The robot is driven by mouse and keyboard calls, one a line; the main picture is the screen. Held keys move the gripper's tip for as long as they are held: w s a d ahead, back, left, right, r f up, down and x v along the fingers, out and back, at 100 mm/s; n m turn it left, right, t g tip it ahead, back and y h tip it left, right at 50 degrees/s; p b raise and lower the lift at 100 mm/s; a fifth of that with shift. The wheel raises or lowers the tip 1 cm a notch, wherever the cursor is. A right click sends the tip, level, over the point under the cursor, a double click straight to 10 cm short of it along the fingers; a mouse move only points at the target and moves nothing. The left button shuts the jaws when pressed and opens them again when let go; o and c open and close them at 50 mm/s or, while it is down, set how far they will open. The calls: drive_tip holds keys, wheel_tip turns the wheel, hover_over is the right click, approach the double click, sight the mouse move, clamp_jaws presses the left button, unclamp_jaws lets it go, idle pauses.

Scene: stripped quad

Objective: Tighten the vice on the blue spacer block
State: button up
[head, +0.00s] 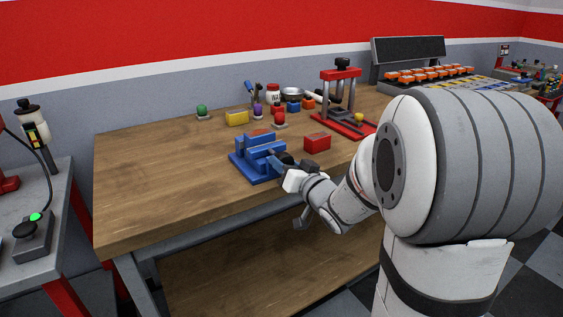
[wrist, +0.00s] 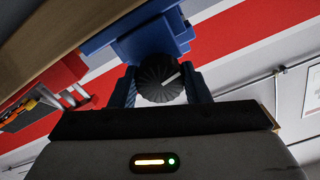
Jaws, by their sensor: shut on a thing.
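The blue vice (head: 247,165) stands on the wooden workbench, near its front edge. It also shows at the top of the wrist view (wrist: 140,35). In the wrist view a ribbed black knob (wrist: 158,82) with a white mark line sits at the vice's near end. My gripper (head: 288,164) is at this end of the vice, its two blue fingers on either side of the knob, shut on it. I cannot tell a blue spacer block apart from the blue vice in either view.
A red block (head: 317,142) lies right of the vice, close to my gripper. A red press (head: 341,98) stands behind it. The workbench's left side (head: 150,185) is clear.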

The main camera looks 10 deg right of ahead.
drive_tip(key=shift+s+a+f+m, duration=0.15)
drive_tip(key=shift+f+m, duration=0.15)
drive_tip(key=shift+m, duration=0.3)
drive_tip(key=o, duration=0.8)
drive_tip(key=shift+o, duration=1)
drive_tip(key=shift+r, duration=0.2)
drive_tip(key=shift+p, duration=0.3)
drive_tip(key=v, duration=0.7)
drive_tip(key=shift+s, duration=0.25)
